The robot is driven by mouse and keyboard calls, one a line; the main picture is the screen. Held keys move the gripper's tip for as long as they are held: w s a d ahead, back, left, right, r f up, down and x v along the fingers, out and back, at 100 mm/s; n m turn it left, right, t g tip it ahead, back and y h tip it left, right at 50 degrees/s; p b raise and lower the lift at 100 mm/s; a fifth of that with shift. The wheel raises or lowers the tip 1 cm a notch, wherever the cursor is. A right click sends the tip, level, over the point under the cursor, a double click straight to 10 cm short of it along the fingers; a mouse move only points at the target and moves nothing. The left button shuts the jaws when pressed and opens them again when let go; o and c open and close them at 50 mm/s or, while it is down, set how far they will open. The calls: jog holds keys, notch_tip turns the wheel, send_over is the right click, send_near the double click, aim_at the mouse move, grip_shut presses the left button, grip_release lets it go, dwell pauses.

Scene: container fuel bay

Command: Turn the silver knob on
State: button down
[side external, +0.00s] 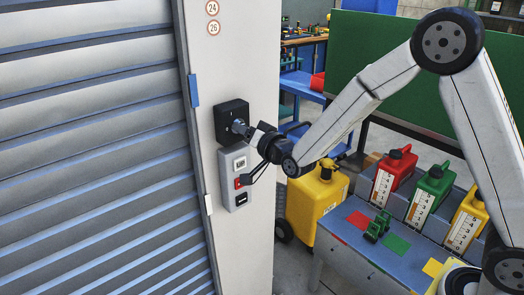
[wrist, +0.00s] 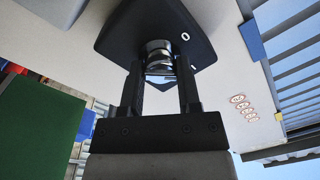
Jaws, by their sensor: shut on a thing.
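The silver knob (wrist: 158,55) sits on a black switch box (side external: 231,115) on the white post beside the shutter. In the wrist view the black box (wrist: 120,25) shows white marks beside the knob. My gripper (wrist: 160,75) is shut on the knob, one finger on each side of it. In the side view my gripper (side external: 245,131) reaches the box from the right and hides most of the knob. The exact angle of the knob is hard to tell.
A grey panel with a red switch (side external: 238,184) hangs just below the box. The slatted shutter (side external: 90,150) is to the left. Red (side external: 391,178), green (side external: 428,195) and yellow (side external: 468,220) fuel cans stand at the right, beside a bench (side external: 350,245).

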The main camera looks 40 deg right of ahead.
jog(key=shift+r+m, duration=0.1)
jog(key=shift+m, duration=1.1)
jog(key=shift+c, duration=1.5)
grip_release()
jog(key=s, duration=0.7)
jog(key=shift+s+f, duration=0.2)
jog(key=shift+s, duration=0.15)
jog(key=shift+d, duration=0.1)
